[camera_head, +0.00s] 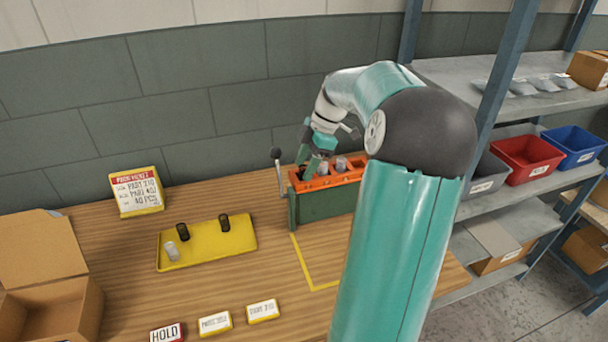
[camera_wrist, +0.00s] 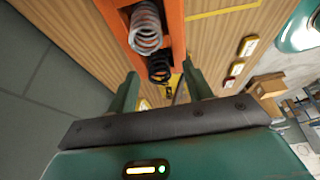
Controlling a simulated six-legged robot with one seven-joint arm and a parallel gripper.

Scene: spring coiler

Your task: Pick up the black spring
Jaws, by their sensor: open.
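A black spring (camera_wrist: 159,68) stands in the orange-topped rack (camera_head: 330,179), beside a silver spring (camera_wrist: 146,28) in the wrist view. My gripper (camera_wrist: 161,92) is open, and in the wrist view its two fingers appear on either side of the black spring, with nothing held. Whether they reach down to its height I cannot tell. In the head view my gripper (camera_head: 307,158) is over the left end of the rack and hides the black spring there.
A yellow tray (camera_head: 207,252) left of the rack holds two dark pieces (camera_head: 182,231) and a pale one (camera_head: 171,251). A lever (camera_head: 279,172) stands at the rack's left end. An open cardboard box (camera_head: 50,305) is at far left. Shelves with bins (camera_head: 527,158) stand right.

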